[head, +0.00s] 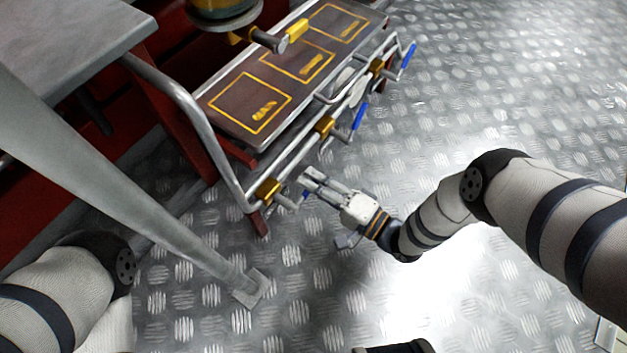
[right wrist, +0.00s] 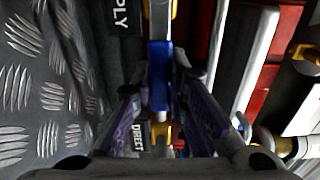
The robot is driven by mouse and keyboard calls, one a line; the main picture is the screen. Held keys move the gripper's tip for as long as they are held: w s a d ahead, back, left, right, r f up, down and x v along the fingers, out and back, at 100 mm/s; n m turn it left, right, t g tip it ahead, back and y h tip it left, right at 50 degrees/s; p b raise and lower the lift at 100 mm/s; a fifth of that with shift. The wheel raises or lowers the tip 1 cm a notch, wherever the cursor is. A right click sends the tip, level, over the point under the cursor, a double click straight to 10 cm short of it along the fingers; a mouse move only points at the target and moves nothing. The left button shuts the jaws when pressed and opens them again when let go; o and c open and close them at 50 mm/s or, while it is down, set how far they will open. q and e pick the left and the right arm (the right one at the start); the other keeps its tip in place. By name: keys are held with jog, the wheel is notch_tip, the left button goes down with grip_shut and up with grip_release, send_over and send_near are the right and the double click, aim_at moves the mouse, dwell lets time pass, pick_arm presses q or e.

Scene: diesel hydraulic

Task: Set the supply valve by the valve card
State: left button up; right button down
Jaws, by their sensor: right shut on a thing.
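My right gripper (head: 314,183) is at the near end of a pipe rail, at the nearest brass valve (head: 268,190). It is shut on that valve's blue lever (right wrist: 160,62), which runs between the fingers in the right wrist view. A label ending in "PLY" (right wrist: 122,14) and a "DIRECT" label (right wrist: 139,138) show beside it there. A middle brass valve (head: 325,125) has a blue lever (head: 360,116), and a far brass valve (head: 377,67) has another (head: 409,56). I cannot make out a valve card. My left gripper is out of view.
A dark tray (head: 222,119) with three yellow-outlined squares lies behind the rail. A yellow-handled valve (head: 296,31) sticks out above it. A grey tabletop (head: 75,40) and a slanted grey post (head: 130,180) stand left.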

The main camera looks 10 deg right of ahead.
jog(key=shift+s, duration=0.15)
jog(key=c, duration=1.6)
grip_release()
jog(key=shift+o, duration=0.2)
jog(key=v, duration=1.2)
